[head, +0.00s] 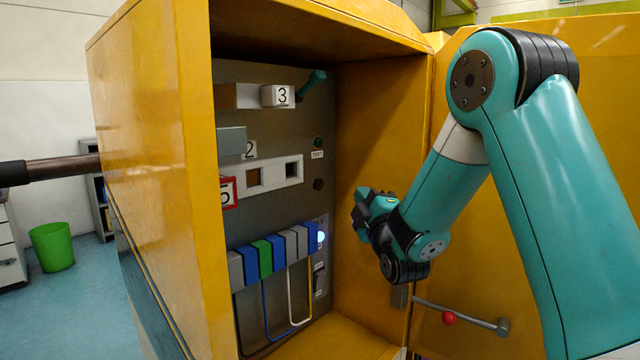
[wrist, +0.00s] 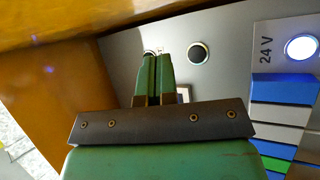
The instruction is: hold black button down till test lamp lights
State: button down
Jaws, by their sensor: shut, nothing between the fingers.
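The black button (head: 318,184) sits on the grey panel inside the yellow cabinet, below the TEST label (head: 317,154). It shows in the wrist view as a black disc with a pale ring (wrist: 199,52), just right of my fingertips. The test lamp (head: 318,142) above the label is dark green and unlit. My gripper (head: 359,212) is shut and empty, to the right of the button in the head view. Its green fingers (wrist: 156,58) point towards the panel and do not cover the button. The fingers hide part of the panel, and the test lamp cannot be made out in the wrist view.
A lit white lamp (head: 321,236) marked 24 V sits below the button. Left of it are blue, green and grey terminal blocks (head: 265,258) with wires. A white plate with windows (head: 275,177) is left of the button. The yellow cabinet wall (head: 375,150) stands close by my gripper.

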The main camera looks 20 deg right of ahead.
aim_at(319, 185)
jog(key=w+a+p, duration=0.3)
jog(key=w+p, duration=0.4)
jog(key=p, duration=0.2)
jog(key=shift+w, duration=0.2)
jog(key=shift+w+a+r+p, duration=0.1)
jog(key=shift+w+p, duration=0.05)
jog(key=shift+p, duration=0.5)
dwell(1.3)
jog(key=shift+w+a+p, duration=0.25)
jog(key=shift+w+p, duration=0.4)
jog(key=shift+p, duration=0.45)
dwell(0.8)
jog(key=shift+s, duration=0.1)
dwell(0.9)
jog(key=shift+s+d+f+b, duration=0.25)
jog(key=shift+s+b, duration=0.1)
jog(key=shift+b, duration=0.4)
jog(key=shift+s+d+r, duration=0.1)
jog(key=shift+s+r, duration=0.05)
jog(key=shift+s, duration=0.2)
